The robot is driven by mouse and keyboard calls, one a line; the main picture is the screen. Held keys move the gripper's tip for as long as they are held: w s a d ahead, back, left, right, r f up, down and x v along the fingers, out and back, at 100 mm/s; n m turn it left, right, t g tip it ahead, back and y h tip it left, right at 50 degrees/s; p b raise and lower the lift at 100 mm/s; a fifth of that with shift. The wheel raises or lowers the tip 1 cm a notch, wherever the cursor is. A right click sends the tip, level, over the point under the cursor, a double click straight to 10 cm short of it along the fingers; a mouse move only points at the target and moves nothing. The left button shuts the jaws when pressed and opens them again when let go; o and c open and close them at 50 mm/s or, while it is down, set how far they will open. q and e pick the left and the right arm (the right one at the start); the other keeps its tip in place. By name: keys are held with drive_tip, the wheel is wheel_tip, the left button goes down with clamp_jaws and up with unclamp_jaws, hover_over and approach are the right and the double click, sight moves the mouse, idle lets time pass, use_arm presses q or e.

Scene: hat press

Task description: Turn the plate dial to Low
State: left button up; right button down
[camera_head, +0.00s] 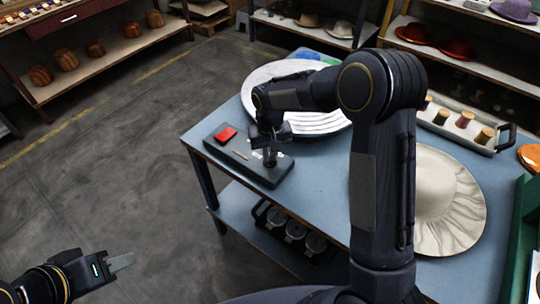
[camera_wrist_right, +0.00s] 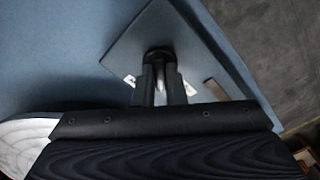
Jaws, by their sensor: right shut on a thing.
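The dark control box (camera_head: 247,156) lies on the blue table near its left corner. It has a red button or switch (camera_head: 226,135) at its left end and small pale labels. My right gripper (camera_head: 270,158) reaches down over the box's right part. In the right wrist view its two fingers (camera_wrist_right: 163,92) are closed around the black plate dial (camera_wrist_right: 158,55), which stands up from the box. The fingers and arm hide most of the dial and its labels, so its setting cannot be read. My left gripper (camera_head: 122,262) is at the lower left, over the floor, away from the table.
The blue table (camera_head: 335,190) holds a round white ribbed plate (camera_head: 318,122) behind the box, a cream hat (camera_head: 450,200) and a tray with thread spools (camera_head: 464,119) at right. A lower shelf holds a dark rack (camera_head: 291,232). Open floor lies left.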

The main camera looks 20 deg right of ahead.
sight(270, 156)
drive_tip(key=m, duration=0.5)
drive_tip(key=shift+m+b, duration=0.3)
drive_tip(key=shift+m, duration=2.2)
drive_tip(key=c, duration=1.5)
unclamp_jaws()
wheel_tip(270, 156, up, 7)
drive_tip(key=shift+r, duration=0.45)
